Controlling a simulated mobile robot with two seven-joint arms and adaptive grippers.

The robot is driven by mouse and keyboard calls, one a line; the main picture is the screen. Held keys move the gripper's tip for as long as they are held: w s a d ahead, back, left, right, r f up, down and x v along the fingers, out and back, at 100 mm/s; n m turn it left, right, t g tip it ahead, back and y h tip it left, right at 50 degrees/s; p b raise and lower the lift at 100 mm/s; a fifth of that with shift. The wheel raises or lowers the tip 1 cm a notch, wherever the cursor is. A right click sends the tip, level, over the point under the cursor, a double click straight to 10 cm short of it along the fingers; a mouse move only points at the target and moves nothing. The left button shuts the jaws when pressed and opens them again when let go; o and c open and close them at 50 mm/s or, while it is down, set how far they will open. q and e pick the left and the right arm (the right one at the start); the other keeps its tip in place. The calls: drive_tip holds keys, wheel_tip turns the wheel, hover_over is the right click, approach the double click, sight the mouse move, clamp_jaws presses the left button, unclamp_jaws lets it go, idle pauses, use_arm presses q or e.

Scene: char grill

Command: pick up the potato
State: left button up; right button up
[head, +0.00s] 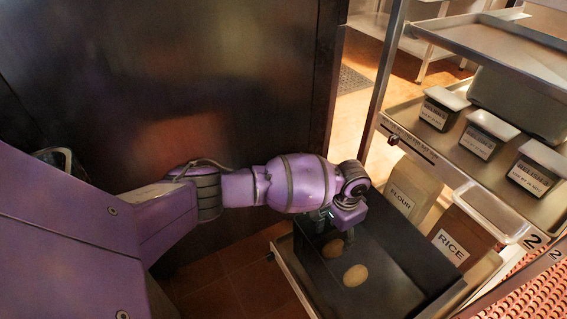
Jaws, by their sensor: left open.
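Two tan potatoes lie in a black open bin (405,260) at the lower middle of the head view. The farther potato (332,249) is close to my gripper, and the nearer potato (355,275) lies below it in the picture. My left gripper (338,230) reaches in from the left and points down into the bin, just above the farther potato. It is open and its dark fingers are partly hidden by the purple wrist. I cannot tell whether a finger touches the potato. My right gripper does not show.
The bin sits on the low shelf of a metal rack. Several small labelled containers (482,135) stand on the shelf above. A dark wall panel (220,80) is behind my arm.

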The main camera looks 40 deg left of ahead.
sight(336, 245)
use_arm(q)
drive_tip(key=shift+w+d+f+b, duration=0.15)
drive_tip(key=shift+f+b, duration=0.65)
drive_tip(key=shift+f, duration=0.65)
wheel_tip(336, 245, down, 4)
drive_tip(key=b, duration=0.3)
drive_tip(key=shift+w+f, duration=0.15)
drive_tip(key=shift+f, duration=0.2)
drive_tip(key=c, duration=1.1)
drive_tip(key=shift+c, duration=1)
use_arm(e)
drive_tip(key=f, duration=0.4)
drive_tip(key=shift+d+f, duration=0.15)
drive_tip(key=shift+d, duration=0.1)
